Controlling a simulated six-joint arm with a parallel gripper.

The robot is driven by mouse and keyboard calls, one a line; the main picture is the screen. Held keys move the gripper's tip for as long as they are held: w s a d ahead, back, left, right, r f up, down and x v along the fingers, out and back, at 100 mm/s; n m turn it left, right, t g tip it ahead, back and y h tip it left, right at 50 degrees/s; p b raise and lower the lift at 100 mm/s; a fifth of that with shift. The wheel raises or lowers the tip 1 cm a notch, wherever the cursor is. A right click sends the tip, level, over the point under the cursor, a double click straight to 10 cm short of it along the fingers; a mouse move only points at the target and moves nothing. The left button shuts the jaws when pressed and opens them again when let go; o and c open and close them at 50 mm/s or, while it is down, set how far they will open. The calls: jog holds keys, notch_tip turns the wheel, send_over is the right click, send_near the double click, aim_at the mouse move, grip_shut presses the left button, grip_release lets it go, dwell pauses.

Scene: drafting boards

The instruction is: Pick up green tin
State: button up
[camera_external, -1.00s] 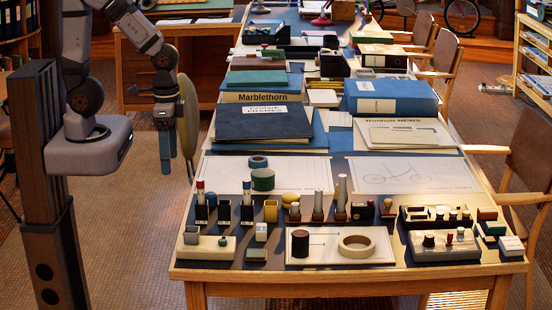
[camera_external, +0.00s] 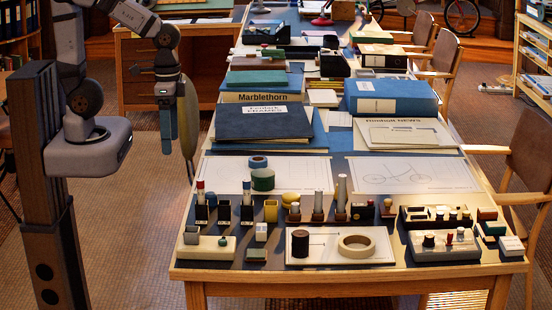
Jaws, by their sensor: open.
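A green tin (camera_external: 263,180), short and round with a pale band, stands on a drawing sheet towards the left of the table. A teal roll (camera_external: 258,162) lies just behind it. My gripper (camera_external: 168,137) hangs left of the table's left edge, fingers pointing down, well apart from the tin. It is seen nearly side-on, and nothing shows between its fingers. The tin is in plain view.
A white board (camera_external: 320,253) carries a dark cylinder and a tape ring (camera_external: 356,245). Stacked folders (camera_external: 265,123) lie behind. The drawing sheet (camera_external: 222,172) left of the tin is mostly clear.

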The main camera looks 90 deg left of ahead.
jog(key=w+f+h+b, duration=0.1)
jog(key=w+b, duration=0.1)
jog(key=w+a+f+h+b, duration=0.1)
jog(key=w+b, duration=0.2)
jog(key=w+a+f+h+b, duration=0.1)
jog(key=w+b, duration=0.1)
jog(key=shift+w+f+t, duration=0.2)
jog(key=shift+w+t, duration=0.1)
jog(key=w+a+m+t+h+b, duration=0.4)
jog(key=w+a+t+b, duration=0.2)
jog(key=w+a+b, duration=0.7)
jog(key=s+a+r+m+t+h+b, duration=0.1)
jog(key=s+a+m+t+b, duration=0.1)
jog(key=a+b, duration=0.3)
jog(key=s+a+r+m+t+b, duration=0.1)
jog(key=a+r+m+t+b, duration=0.1)
jog(key=a, duration=0.5)
send_near(272, 185)
jog(key=shift+f+x, duration=0.1)
jog(key=shift+x, duration=1.55)
jog(key=shift+f+x, duration=0.15)
jog(key=shift+x, duration=1.45)
jog(key=shift+a, duration=0.1)
jog(key=c, duration=1.2)
jog(key=shift+r, duration=0.2)
notch_tip(272, 185, up, 10)
jog(key=shift+f+p, duration=0.15)
jog(key=shift+p, duration=0.35)
